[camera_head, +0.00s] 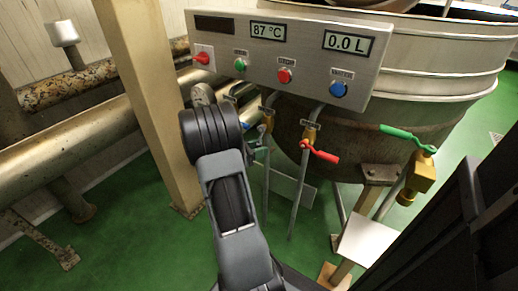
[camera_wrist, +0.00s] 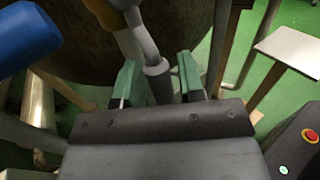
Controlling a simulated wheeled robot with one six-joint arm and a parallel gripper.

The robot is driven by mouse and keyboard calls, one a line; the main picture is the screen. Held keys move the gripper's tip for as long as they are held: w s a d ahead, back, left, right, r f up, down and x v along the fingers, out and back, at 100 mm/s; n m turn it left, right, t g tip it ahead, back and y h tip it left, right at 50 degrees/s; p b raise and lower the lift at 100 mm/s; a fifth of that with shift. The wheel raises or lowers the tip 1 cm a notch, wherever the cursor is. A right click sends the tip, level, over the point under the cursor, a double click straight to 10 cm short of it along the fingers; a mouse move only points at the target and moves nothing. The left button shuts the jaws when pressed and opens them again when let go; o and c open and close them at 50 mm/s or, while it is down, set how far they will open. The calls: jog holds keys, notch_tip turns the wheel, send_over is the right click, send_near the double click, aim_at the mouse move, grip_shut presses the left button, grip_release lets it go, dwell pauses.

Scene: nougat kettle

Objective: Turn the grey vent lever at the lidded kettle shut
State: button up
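In the wrist view a grey lever (camera_wrist: 144,45) runs down from a brass-coloured fitting (camera_wrist: 104,14) and passes between the two green fingertips of my gripper (camera_wrist: 157,82). My gripper is open around it, with a narrow gap on each side. The lever's lower end is partly hidden by the gripper body. In the head view my gripper (camera_head: 260,150) is mostly hidden behind my arm, below the control panel and in front of the kettle (camera_head: 440,70). I cannot clearly make out the grey lever there.
A blue handle (camera_wrist: 26,36) is close at the left of the wrist view. A red-handled valve (camera_head: 319,152) and a green-handled valve (camera_head: 405,138) sit to the right. The control panel (camera_head: 300,50) hangs above. A beige post (camera_head: 150,100) stands left of my arm.

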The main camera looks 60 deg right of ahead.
grip_shut()
